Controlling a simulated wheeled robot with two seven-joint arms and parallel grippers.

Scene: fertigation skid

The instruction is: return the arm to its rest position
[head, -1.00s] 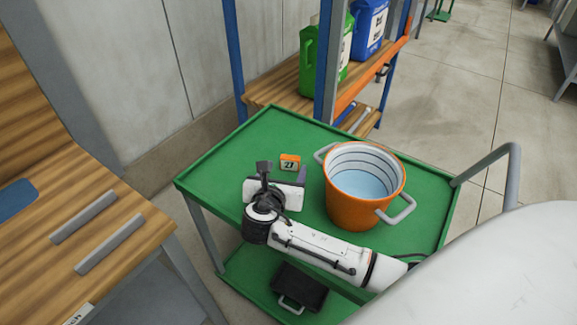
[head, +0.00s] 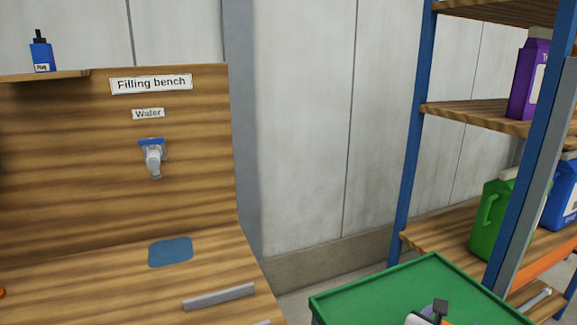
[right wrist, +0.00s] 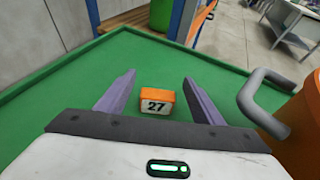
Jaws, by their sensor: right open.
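My right gripper (right wrist: 160,78) is open, with its two purple fingers apart in the right wrist view. It is above the green cart top (right wrist: 68,130). An orange and white block marked 27 (right wrist: 157,102) shows between the fingers in that picture; it sits on the cart and is not gripped. In the head view only a small part of my right wrist shows at the bottom edge, over the green cart (head: 385,290). My left gripper is not in view.
An orange bucket (right wrist: 304,135) with a grey handle stands close at the right of the gripper. In the head view, a wooden filling bench (head: 100,275) with a water tap (head: 153,158) is at left. A shelf with a green jug (head: 487,225) is at right.

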